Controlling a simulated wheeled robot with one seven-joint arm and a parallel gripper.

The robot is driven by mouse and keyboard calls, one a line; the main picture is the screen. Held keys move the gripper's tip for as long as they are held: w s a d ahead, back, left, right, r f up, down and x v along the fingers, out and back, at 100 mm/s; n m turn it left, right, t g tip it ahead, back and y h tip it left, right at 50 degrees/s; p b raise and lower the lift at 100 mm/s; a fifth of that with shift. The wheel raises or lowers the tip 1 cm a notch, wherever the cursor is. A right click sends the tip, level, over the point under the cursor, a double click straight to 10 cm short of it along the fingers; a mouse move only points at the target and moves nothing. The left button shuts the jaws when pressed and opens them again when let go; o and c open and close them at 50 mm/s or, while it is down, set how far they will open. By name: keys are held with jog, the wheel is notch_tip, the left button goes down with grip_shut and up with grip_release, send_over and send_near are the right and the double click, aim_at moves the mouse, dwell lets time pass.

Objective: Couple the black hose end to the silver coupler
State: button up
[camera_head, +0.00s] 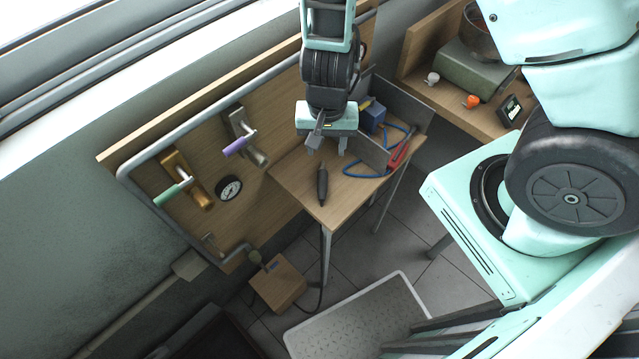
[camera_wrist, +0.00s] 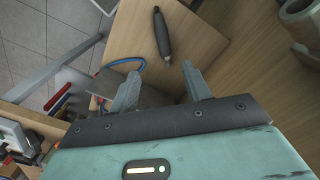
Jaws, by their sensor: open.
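The black hose end (camera_head: 322,186) lies on the small wooden table (camera_head: 345,200), near its front left edge. It also shows in the wrist view (camera_wrist: 162,32), ahead of the fingertips. The silver coupler (camera_head: 246,140), with a purple lever (camera_head: 240,144), is on the upright wooden board, left of the table. Part of a pale cylindrical fitting, likely this coupler, shows at the right edge of the wrist view (camera_wrist: 300,12). My gripper (camera_head: 326,149) is open and empty above the table, pointing down, apart from the hose end. Its fingers show in the wrist view (camera_wrist: 158,75).
A brass coupler (camera_head: 186,180) with a green lever and a pressure gauge (camera_head: 229,188) are on the wooden board (camera_head: 140,160).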

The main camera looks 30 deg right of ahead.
jog(key=b, duration=0.2)
send_over(322, 179)
jog(key=f, duration=0.7)
jog(key=shift+s+d, duration=0.25)
jog(key=shift+d, duration=0.05)
jog(key=shift+w+a+f, duration=0.1)
jog(key=shift+a+f, duration=0.05)
jog(key=shift+f, duration=1.4)
jog(key=shift+w+a+f, duration=0.1)
jog(key=shift+a+f, duration=0.05)
jog(key=shift+f, duration=1.35)
grip_shut()
